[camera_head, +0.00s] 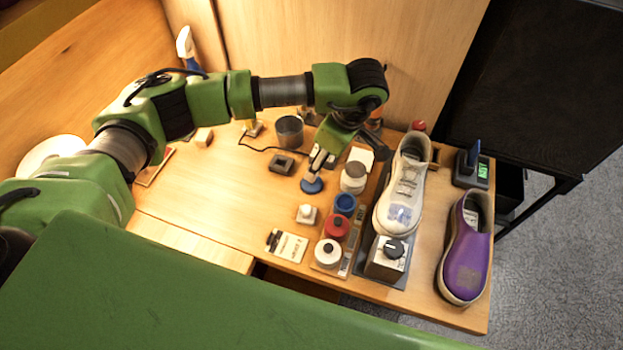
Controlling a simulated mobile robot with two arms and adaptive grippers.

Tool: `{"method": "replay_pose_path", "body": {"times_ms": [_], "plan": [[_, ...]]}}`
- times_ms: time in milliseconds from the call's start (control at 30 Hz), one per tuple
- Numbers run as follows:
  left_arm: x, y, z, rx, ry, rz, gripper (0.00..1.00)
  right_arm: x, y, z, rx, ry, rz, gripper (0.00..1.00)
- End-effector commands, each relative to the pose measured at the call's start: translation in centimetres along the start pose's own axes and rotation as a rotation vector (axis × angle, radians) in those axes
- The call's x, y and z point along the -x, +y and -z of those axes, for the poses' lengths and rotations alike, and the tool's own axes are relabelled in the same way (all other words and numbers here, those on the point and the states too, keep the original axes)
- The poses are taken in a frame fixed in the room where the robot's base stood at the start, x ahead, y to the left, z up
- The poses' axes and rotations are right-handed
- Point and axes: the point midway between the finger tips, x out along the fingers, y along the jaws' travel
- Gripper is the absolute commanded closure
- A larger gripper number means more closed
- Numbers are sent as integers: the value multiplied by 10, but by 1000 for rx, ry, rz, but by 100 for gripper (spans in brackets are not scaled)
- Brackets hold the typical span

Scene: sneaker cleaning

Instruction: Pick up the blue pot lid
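A small round dark blue disc, which looks like the blue pot lid (312,185), is on or just above the wooden table near its middle. The blue pot (344,204) stands to its right in a row with a red pot (336,227) and a white pot (327,253). My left gripper (316,172) points down with its fingertips right at the blue lid. The fingers hide part of the lid's far edge. I cannot tell whether they are closed on it. My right gripper is out of view.
A white jar (353,177) stands just right of the gripper.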

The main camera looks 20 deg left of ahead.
Motion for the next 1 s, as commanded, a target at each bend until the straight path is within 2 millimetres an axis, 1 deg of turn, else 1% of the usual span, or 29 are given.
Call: {"method": "replay_pose_path", "body": {"times_ms": [33, 100, 200, 367, 533, 600, 700, 800, 967, 1000], "plan": [[-9, -1, 1, 1, 0, 3, 43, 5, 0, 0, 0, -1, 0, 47], [-20, -1, 0, 2, -2, 3, 43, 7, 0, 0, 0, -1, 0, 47], [-31, -1, 0, 0, -2, 1, 43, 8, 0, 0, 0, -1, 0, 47], [-40, -2, -1, 1, -1, 1, 43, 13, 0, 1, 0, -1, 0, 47], [-63, -7, -4, 0, -2, 4, 43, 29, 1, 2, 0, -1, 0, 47], [-75, -6, -4, 1, -3, 3, 43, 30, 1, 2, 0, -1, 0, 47], [-84, -5, -5, 2, -3, 1, 43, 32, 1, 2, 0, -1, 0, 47], [-88, -5, -5, 0, -3, -1, 43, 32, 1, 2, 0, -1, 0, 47], [-88, -5, -5, 0, -3, -1, 43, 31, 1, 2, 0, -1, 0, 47], [-88, -5, -5, 0, -3, -1, 51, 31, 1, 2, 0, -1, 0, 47]]}}
